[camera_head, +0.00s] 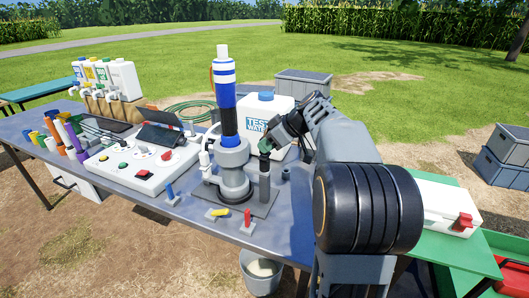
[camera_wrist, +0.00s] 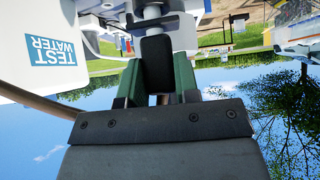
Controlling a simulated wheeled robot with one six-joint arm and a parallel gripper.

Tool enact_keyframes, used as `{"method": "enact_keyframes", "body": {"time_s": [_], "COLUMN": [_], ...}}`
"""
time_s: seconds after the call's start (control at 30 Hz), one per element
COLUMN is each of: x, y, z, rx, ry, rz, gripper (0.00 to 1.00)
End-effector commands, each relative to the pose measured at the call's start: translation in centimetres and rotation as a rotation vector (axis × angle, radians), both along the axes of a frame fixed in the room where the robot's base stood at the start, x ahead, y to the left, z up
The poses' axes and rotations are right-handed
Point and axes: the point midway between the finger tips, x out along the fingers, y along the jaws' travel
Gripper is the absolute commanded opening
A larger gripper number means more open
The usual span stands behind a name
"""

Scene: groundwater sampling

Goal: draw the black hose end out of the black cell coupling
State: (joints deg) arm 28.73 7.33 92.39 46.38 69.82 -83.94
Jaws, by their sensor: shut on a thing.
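My gripper (camera_head: 265,147) is over the right side of the flow cell's base plate, its green-tipped fingers shut. In the wrist view the two green fingers (camera_wrist: 160,82) close on a black piece (camera_wrist: 157,62), which looks like the black hose end. In the head view a dark upright cylinder (camera_head: 264,188), perhaps the black cell coupling, stands on the plate straight below the fingers. The fingers and arm hide the join, so I cannot tell whether the hose end is seated or apart. The grey cell (camera_head: 234,160) stands just left, carrying a blue, white and black column (camera_head: 225,95).
A white TEST WATER container (camera_head: 262,110) stands close behind my gripper. Blue, yellow and red handles (camera_head: 247,216) sit along the plate's front. A control box (camera_head: 140,165) is at left, a bucket (camera_head: 261,275) below the table edge. My arm covers the table's right end.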

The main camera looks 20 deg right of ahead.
Motion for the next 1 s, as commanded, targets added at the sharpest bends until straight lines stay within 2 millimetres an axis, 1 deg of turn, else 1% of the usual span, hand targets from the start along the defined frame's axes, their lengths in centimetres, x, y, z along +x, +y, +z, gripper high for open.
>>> {"method": "enact_keyframes", "body": {"time_s": [0.1, 1.0], "x": [0.0, 0.0], "y": [0.0, 0.0], "z": [0.7, 4.5], "rx": [-0.001, -0.001], "ry": [-0.001, 0.0], "rz": [0.0, 0.001], "gripper": [0.1, 0.1]}}
